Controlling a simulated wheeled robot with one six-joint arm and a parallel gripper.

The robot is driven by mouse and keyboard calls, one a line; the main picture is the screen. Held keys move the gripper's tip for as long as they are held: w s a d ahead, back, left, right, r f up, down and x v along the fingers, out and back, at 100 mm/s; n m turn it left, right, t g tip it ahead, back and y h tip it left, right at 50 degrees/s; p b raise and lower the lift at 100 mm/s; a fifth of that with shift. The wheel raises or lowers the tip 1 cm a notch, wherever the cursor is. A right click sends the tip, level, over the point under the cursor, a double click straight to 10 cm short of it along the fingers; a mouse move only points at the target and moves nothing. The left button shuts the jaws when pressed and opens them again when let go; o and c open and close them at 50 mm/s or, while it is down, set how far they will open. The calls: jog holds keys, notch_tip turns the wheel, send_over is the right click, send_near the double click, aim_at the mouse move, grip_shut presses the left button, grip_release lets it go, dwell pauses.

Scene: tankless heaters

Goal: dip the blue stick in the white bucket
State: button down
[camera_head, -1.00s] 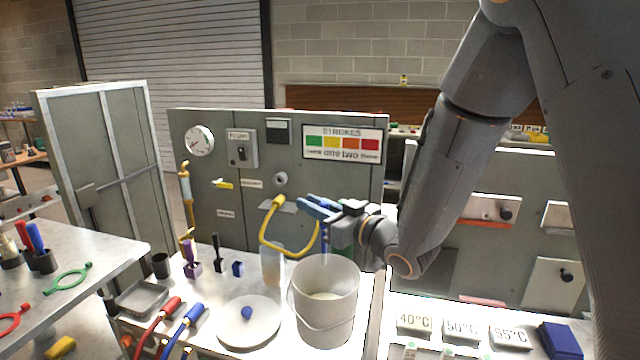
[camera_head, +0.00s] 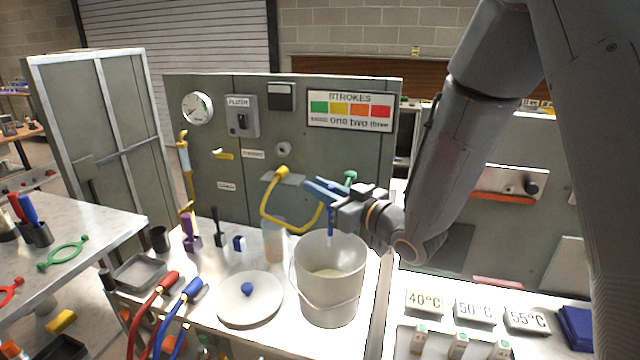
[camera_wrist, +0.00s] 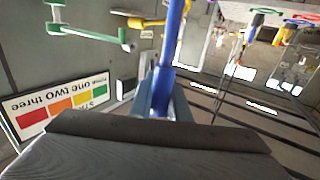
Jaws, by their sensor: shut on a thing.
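My gripper (camera_head: 322,188) is shut on the blue stick (camera_head: 330,220), which hangs upright below the fingers. The stick also shows in the wrist view (camera_wrist: 172,40), between the fingers (camera_wrist: 165,100). The white bucket (camera_head: 330,300) stands on the bench directly below my gripper, open at the top, with pale contents inside. The stick's lower end is near the far side of the bucket's rim; I cannot tell whether it is inside the opening.
A round white lid (camera_head: 249,300) with a blue knob lies left of the bucket. A bottle (camera_head: 275,243) stands behind it. A yellow hose (camera_head: 268,205) loops from the panel near my gripper. Temperature blocks (camera_head: 475,311) sit to the right.

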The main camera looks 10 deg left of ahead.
notch_tip(320, 180, down, 11)
jog(key=b, duration=0.7)
jog(key=shift+r, duration=0.2)
dwell(1.1)
notch_tip(320, 180, up, 14)
jog(key=p, duration=0.9)
dwell(0.6)
